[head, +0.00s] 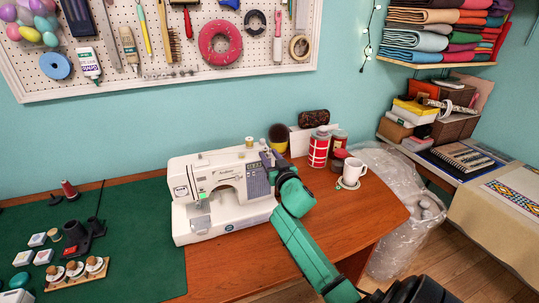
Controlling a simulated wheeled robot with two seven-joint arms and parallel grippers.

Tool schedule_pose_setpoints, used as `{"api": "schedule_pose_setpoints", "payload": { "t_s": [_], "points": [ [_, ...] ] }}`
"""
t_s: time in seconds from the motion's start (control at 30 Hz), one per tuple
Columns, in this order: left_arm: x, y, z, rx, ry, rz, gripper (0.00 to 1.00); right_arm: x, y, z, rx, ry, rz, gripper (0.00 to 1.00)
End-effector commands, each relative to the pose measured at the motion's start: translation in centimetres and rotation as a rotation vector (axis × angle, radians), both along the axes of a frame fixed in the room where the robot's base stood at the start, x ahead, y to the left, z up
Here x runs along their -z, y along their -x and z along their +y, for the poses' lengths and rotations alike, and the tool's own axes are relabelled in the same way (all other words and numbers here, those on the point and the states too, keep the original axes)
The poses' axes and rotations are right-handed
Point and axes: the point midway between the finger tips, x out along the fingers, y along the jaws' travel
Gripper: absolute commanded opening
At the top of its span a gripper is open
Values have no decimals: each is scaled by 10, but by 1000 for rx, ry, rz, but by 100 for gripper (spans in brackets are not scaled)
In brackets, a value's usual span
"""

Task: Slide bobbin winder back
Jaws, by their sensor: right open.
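A white sewing machine (210,185) stands on the wooden table, partly over the green mat. A small spool-like piece (249,142) stands up from its top near the right end. The bobbin winder is too small to make out for certain at this end of the top. My right arm, green, reaches in from the lower right. Its gripper (268,158) is at the machine's upper right end, close to the top. It is open, with nothing visible in it; whether it touches the machine I cannot tell. My left gripper is not in view.
The green mat (135,220) has free room left of the machine; a pegboard (165,45) hangs behind.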

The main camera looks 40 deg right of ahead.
Motion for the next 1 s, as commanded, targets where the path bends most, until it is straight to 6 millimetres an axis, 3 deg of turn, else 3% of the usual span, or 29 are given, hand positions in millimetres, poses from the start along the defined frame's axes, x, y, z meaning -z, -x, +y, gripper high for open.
{"api": "schedule_pose_setpoints", "payload": {
  "t_s": [0.27,0.37,0.4,1.0],
  "points": [
    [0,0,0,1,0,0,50,1,-3,-1,0,0,1,42],
    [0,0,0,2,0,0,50,1,-3,-1,0,0,1,4],
    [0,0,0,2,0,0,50,1,-3,-1,0,0,1,0],
    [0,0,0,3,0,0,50,1,-3,-1,0,-2,2,0]
  ]
}}
